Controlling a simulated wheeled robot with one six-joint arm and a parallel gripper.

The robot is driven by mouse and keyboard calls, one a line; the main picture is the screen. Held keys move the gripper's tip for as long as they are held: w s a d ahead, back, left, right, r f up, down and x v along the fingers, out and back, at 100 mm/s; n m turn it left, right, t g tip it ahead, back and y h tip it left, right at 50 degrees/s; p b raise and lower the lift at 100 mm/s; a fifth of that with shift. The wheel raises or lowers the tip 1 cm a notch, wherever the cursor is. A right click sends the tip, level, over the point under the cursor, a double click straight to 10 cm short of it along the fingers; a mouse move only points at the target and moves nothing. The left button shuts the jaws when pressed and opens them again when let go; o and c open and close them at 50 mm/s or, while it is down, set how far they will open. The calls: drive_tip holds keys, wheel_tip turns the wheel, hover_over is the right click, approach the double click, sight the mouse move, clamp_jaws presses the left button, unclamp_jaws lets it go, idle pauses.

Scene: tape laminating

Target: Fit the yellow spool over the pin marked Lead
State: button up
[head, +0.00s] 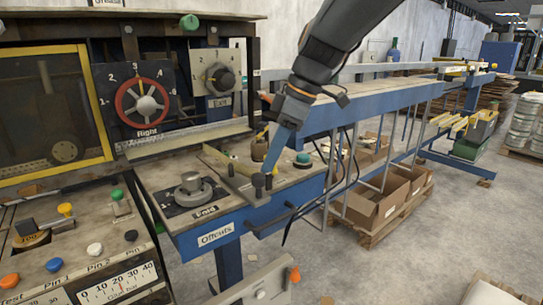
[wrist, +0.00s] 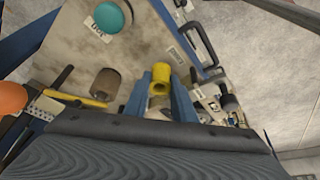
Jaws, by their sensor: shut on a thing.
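My gripper (head: 272,165) points down over the near edge of the blue-framed bench, its two blue fingers close together. In the wrist view the fingers are shut on the yellow spool (wrist: 160,78), a small hollow cylinder with its open end showing. In the head view I cannot make out the spool at the fingertips. Short dark posts (head: 258,181) stand at the bench edge, close by the fingertips in the picture. I cannot read a Lead label in either view, so I cannot tell which pin bears it.
A brown cylinder (head: 260,148) stands beside a yellow bar (head: 237,166) on the bench. A blue rail (head: 370,105) runs behind. Cardboard boxes (head: 375,208) stand below.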

drive_tip(key=o, duration=1.1)
drive_tip(key=b+v, duration=0.1)
drive_tip(key=v, duration=0.6)
drive_tip(key=shift+r, duration=0.35)
drive_tip(key=shift+d, duration=0.1)
